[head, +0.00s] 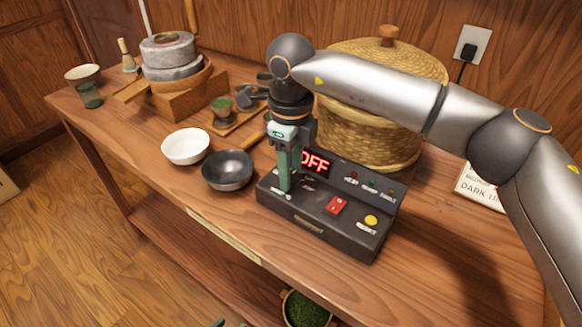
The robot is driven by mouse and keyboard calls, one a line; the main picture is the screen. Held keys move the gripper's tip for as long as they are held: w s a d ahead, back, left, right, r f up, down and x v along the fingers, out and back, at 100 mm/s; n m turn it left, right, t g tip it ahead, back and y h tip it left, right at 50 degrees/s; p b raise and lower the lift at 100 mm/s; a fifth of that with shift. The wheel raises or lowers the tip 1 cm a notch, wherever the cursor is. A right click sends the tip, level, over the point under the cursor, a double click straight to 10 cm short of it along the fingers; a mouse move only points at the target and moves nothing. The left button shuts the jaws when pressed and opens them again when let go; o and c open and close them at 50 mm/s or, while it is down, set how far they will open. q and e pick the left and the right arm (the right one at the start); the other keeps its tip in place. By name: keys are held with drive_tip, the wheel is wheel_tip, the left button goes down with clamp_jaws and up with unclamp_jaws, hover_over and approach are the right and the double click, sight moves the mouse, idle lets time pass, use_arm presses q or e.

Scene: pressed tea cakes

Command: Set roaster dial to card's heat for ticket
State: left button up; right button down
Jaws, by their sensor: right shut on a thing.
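The roaster control box (330,222) is dark and sits near the front edge of the wooden table. Its red display (315,163) reads "OFF", partly covered by my gripper. A red switch (336,205) and a yellow button (371,220) are on its top. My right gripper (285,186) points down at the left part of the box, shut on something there. The dial is not visible; the gripper hides that spot. A white card (480,187) at the right shows "DARK" and part of another word, cut by my arm. My left gripper is not in view.
A large lidded basket (367,140) stands behind the box. A white bowl (186,146) and a dark bowl (228,170) are to its left. A stone mill (170,55) stands at the back left. A bowl of green leaves (308,308) is below the table.

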idle(0.6)
drive_tip(key=shift+c, duration=2.1)
unclamp_jaws()
